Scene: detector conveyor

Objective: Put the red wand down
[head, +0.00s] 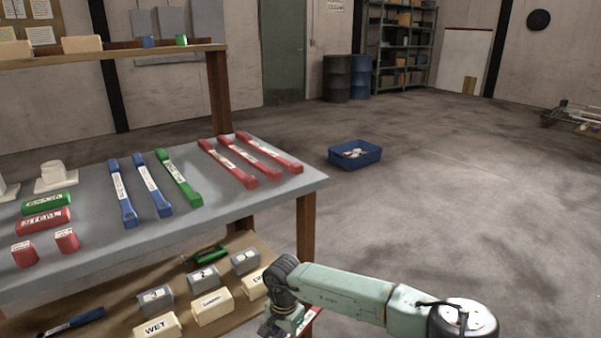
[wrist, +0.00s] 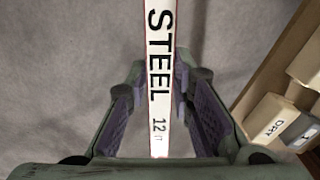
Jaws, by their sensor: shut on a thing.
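A red wand (wrist: 160,80) with a white label reading "STEEL 12" runs up the middle of the wrist view; thin red edges show beside the label. My gripper (wrist: 161,95) is shut on it, with one finger on each side. In the head view my gripper (head: 281,322) is low at the bottom, beside the table's lower shelf, and a small red and white piece of the held wand (head: 311,321) shows there. Most of the wand is hidden. Three other red wands (head: 248,159) lie side by side on the grey tabletop (head: 245,215).
Two blue wands (head: 150,185) and a green wand (head: 178,178) lie left of the red ones. The lower shelf (head: 243,312) holds several labelled blocks, including a DRY block (wrist: 268,119). A blue bin (head: 355,154) stands on the open floor.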

